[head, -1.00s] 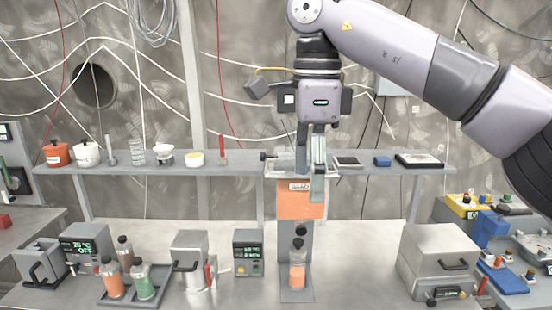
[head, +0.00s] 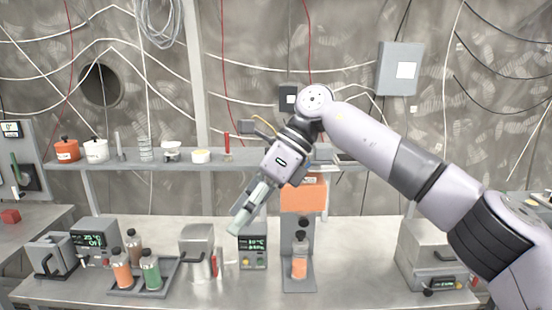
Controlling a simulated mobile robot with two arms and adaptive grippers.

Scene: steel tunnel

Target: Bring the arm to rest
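My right arm comes in from the right edge, bent at the wrist joint above the shelf. My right gripper (head: 240,225) points down and to the left, in front of the shelf and above the bench. Its fingers are seen close together from the side, so I cannot tell whether they are open or shut. No object shows at the fingertips. My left gripper is not in view.
An orange-fronted dispenser (head: 298,196) with a bottle (head: 299,267) stands behind and right of the gripper. A steel container (head: 196,250), a small display unit (head: 253,251) and a bottle tray (head: 165,284) stand on the bench. A shelf (head: 105,165) crosses behind.

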